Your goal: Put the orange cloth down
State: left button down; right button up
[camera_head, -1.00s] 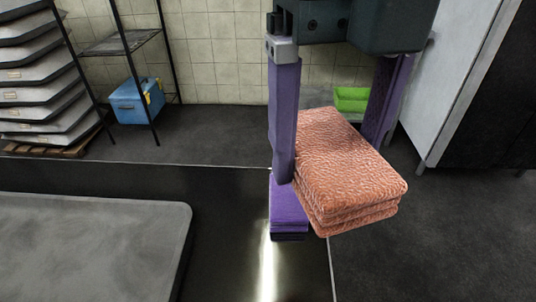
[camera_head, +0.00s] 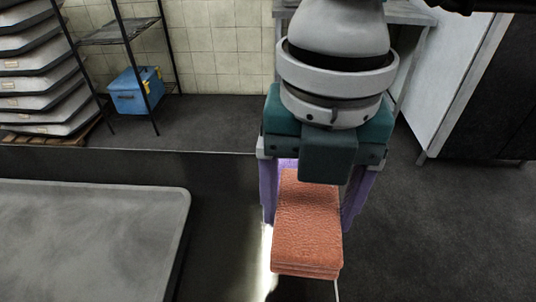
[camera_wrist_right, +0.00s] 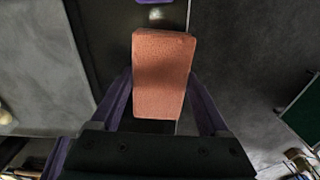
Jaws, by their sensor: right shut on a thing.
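The orange cloth (camera_head: 305,225) is a thick folded pad with stacked layers showing at its near edge. My right gripper (camera_head: 308,222) comes down over it from above in the head view, with one purple finger on each side. The gripper is shut on the cloth. In the right wrist view the cloth (camera_wrist_right: 163,75) lies between the two fingers and sticks out beyond them. The head view does not clearly show whether its underside touches the dark surface below. My left gripper is not in view.
A grey slab (camera_head: 80,240) lies at the left. A dark surface (camera_head: 215,215) with a bright reflection lies beside it. A blue box (camera_head: 135,92) stands by a black rack at the back. A purple patch (camera_wrist_right: 155,1) shows at the wrist view's top edge. Dark floor extends right.

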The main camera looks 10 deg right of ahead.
notch_tip(320, 180, down, 7)
jog(key=shift+f+b, duration=0.15)
jog(key=shift+b, duration=0.15)
notch_tip(320, 180, down, 3)
jog(key=shift+f+b, duration=0.2)
jog(key=shift+b, duration=0.15)
jog(key=shift+f, duration=0.55)
jog(key=o, duration=1.2)
jog(key=shift+f, duration=0.1)
jog(key=shift+c, duration=0.2)
